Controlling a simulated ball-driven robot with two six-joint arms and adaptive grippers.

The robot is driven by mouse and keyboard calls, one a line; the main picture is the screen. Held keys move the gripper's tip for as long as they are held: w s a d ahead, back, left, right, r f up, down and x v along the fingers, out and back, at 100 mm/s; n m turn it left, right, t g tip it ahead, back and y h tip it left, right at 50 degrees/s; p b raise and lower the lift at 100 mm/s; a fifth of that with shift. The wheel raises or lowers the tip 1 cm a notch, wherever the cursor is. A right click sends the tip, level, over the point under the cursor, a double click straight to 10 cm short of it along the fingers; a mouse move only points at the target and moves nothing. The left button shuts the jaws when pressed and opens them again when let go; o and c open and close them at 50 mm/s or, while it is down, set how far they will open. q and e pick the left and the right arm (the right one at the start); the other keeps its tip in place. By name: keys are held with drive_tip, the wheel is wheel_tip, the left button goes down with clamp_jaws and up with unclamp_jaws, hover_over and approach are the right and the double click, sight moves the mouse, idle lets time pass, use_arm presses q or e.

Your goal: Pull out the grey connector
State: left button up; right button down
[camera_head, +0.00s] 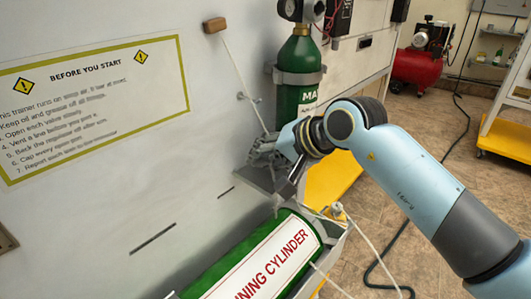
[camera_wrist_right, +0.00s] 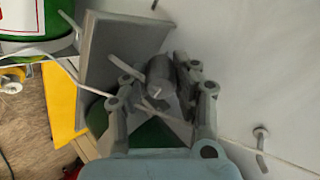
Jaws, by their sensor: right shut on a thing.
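The grey connector (camera_wrist_right: 160,75) is a short grey cylinder between the fingers of my right gripper (camera_wrist_right: 163,90) in the wrist view, close to a grey bracket (camera_wrist_right: 112,45). In the head view my right gripper (camera_head: 266,150) is at the panel, above the lying green cylinder, and its fingers hide the connector. The right gripper is shut on the connector. Whether the connector is still seated cannot be told. A thin pale cord (camera_head: 240,75) runs from a brown block on the panel past a hook to the gripper. My left gripper is not in view.
A green cylinder (camera_head: 297,103) with a gauge stands strapped behind the gripper. A labelled green cylinder (camera_head: 215,285) lies below it in a grey cradle. The white panel (camera_head: 110,220) is close on the left. A red compressor (camera_head: 418,66) stands far back; open floor lies right.

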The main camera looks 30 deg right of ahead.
sight(260, 175)
drive_tip(key=shift+f, duration=0.5)
drive_tip(key=shift+f+b, duration=0.45)
drive_tip(key=shift+b, duration=0.1)
drive_tip(key=shift+s+f, duration=0.1)
drive_tip(key=shift+f, duration=0.05)
drive_tip(key=shift+s+f+b, duration=0.3)
drive_tip(key=shift+f+b, duration=0.2)
drive_tip(key=shift+f, duration=0.1)
drive_tip(key=c, duration=1.3)
unclamp_jaws()
drive_tip(key=shift+w, duration=0.1)
drive_tip(key=o, duration=0.4)
drive_tip(key=shift+w+f, duration=0.15)
drive_tip(key=shift+a, duration=0.1)
